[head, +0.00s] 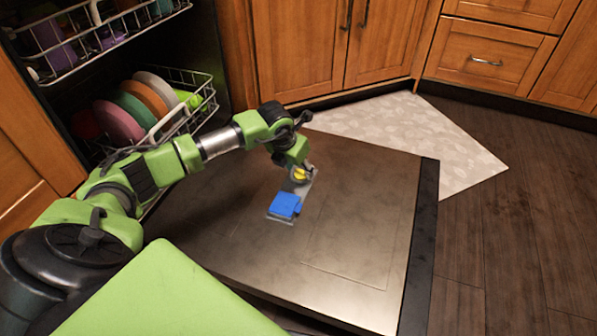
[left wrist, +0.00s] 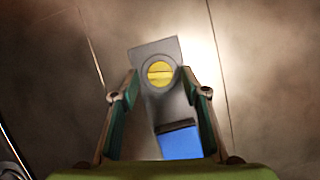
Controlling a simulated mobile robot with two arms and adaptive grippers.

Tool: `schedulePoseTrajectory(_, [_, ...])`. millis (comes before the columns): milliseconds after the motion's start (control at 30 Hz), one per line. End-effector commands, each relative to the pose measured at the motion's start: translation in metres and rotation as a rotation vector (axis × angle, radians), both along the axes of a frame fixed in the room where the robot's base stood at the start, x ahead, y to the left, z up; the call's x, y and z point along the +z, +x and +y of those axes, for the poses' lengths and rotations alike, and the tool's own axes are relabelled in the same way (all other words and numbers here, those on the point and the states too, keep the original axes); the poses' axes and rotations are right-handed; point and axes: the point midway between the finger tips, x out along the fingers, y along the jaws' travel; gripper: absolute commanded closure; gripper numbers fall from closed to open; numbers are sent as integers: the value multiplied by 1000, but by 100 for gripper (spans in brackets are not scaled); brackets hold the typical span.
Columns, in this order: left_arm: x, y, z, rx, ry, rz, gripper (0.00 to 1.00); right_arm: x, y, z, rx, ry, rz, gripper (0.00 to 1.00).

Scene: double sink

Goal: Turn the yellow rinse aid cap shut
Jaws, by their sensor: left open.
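The yellow rinse aid cap (head: 299,175) sits on the dispenser panel of the lowered dishwasher door. In the left wrist view the round yellow cap (left wrist: 160,73) shows whole, with a ridge running nearly level across it. The blue detergent lid (head: 285,205) lies on the same panel, nearer to me, and it shows at the bottom of the left wrist view (left wrist: 181,144). My left gripper (head: 301,167) is above the cap, open, with one finger on each side of it. Whether the fingers touch the cap cannot be told. My right gripper is not in view.
The dishwasher door (head: 365,225) lies flat with bare metal around the dispenser. The lower rack (head: 190,92) with several plates and the upper rack (head: 85,35) stand at the left. A pale mat (head: 420,140) and wooden cabinets (head: 315,45) are beyond the door.

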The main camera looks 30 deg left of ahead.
Motion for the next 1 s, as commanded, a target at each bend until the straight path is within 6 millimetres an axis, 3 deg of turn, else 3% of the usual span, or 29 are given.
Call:
schedulePoseTrajectory(233, [0, 0, 0, 0, 0, 0, 61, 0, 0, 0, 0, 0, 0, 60])
schedulePoseTrajectory(367, [0, 0, 0, 0, 0, 0, 95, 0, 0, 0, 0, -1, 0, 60])
schedulePoseTrajectory(400, [0, 0, 0, 0, 0, 0, 97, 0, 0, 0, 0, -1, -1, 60])
schedulePoseTrajectory(733, [1, 0, 1, -28, 0, 1, 97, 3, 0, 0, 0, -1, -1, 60])
schedulePoseTrajectory(1000, [2, 0, 3, -174, 1, 2, 97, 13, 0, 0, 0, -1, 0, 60])
